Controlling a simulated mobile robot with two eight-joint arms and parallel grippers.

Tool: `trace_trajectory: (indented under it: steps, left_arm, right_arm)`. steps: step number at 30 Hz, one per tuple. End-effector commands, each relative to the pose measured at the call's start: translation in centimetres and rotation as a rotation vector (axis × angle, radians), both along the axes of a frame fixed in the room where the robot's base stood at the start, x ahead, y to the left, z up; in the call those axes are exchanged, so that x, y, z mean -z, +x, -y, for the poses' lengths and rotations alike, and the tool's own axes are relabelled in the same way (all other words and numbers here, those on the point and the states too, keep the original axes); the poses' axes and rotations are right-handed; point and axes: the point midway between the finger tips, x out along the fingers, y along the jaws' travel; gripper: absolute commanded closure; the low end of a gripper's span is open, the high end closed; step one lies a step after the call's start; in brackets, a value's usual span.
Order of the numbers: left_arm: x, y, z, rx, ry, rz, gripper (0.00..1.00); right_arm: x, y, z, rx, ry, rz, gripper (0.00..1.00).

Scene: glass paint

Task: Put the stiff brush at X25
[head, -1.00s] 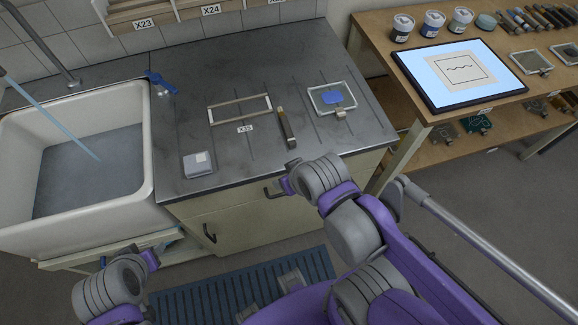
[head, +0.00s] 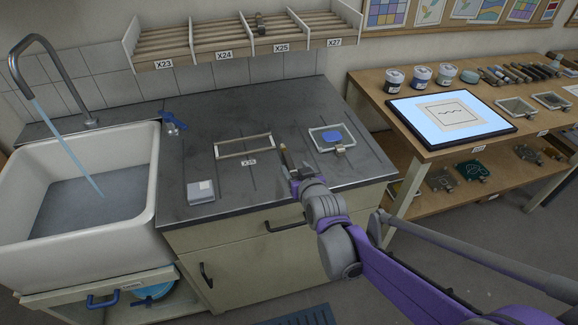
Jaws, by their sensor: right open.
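A narrow brush-like tool (head: 284,153) with a tan end lies on the dark worktop, and I take it to be the stiff brush. My right gripper (head: 292,173) is open at its near end and hides part of it. I cannot tell whether they touch. The X25 label (head: 281,47) is on the front of the slatted wall rack (head: 190,40) above the worktop. A small dark item (head: 260,27) sits on the rack near the divider between X24 and X25. My left gripper is out of view.
An empty frame (head: 243,146) and a framed screen with a blue patch (head: 330,139) lie either side of the tool. A grey-white box (head: 200,191) is near the front edge. The sink (head: 150,190) with running water is at left. A lit panel (head: 450,113) lies on the right bench.

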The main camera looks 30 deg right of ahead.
Motion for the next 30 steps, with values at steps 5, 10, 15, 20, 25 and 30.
trace_trajectory:
  steps: [5,10,15,20,25,30]
  left_arm:
    - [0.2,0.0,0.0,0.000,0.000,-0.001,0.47]
    - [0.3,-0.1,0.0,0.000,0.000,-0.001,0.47]
    - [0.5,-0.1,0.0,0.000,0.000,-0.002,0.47]
    - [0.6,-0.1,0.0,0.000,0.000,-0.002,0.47]
    - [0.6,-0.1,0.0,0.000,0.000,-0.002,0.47]
    - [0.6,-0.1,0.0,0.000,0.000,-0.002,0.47]
  right_arm:
    - [0.8,1.6,0.4,-0.001,0.001,-0.001,0.38]
    - [1.3,2.4,0.6,-0.001,0.001,-0.001,0.38]
    - [2.7,4.1,1.3,-0.001,0.001,-0.002,0.38]
    - [3.5,5.7,1.6,-0.001,0.001,-0.002,0.38]
    - [3.7,6.2,1.8,-0.001,0.001,-0.002,0.38]
    - [3.7,6.2,1.7,-0.001,0.001,-0.002,0.41]
